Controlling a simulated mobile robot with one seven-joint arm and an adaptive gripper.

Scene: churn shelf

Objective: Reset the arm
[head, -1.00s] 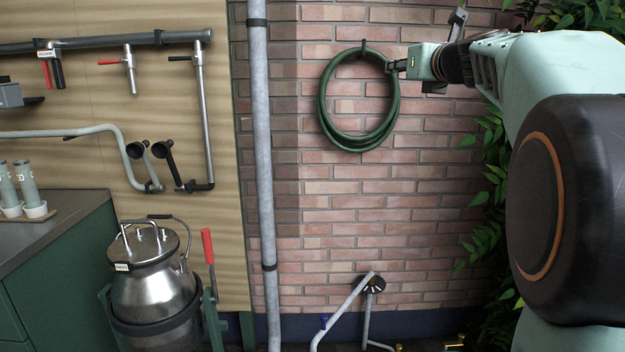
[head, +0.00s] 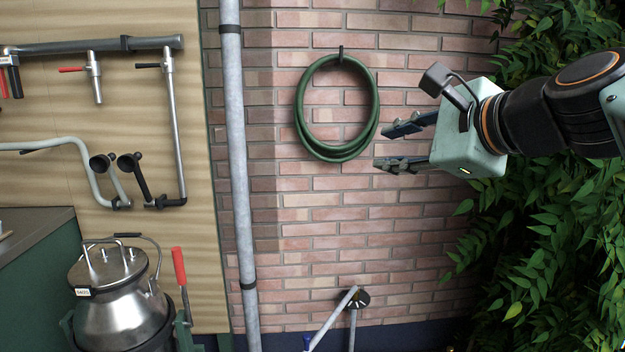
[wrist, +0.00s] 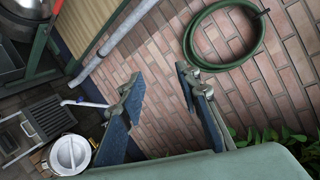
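My gripper (head: 380,148) is at the right of the head view, in front of the brick wall, pointing left. Its two fingers are spread apart with nothing between them. In the wrist view my gripper (wrist: 160,82) shows both blue-padded fingers apart and empty. My arm reaches in from the right edge of the head view. The coiled green hose (head: 303,118) hangs on a wall hook just left of the fingertips in the picture; it also shows at the top of the wrist view (wrist: 190,45). The gap in depth between fingers and hose cannot be told.
Leafy plants (head: 545,225) fill the right side, behind and below my arm. A grey vertical pipe (head: 238,170) runs up the wall. A steel churn (head: 112,285) stands lower left beside a red-handled lever (head: 179,267). A white-lidded bucket (wrist: 70,153) shows in the wrist view.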

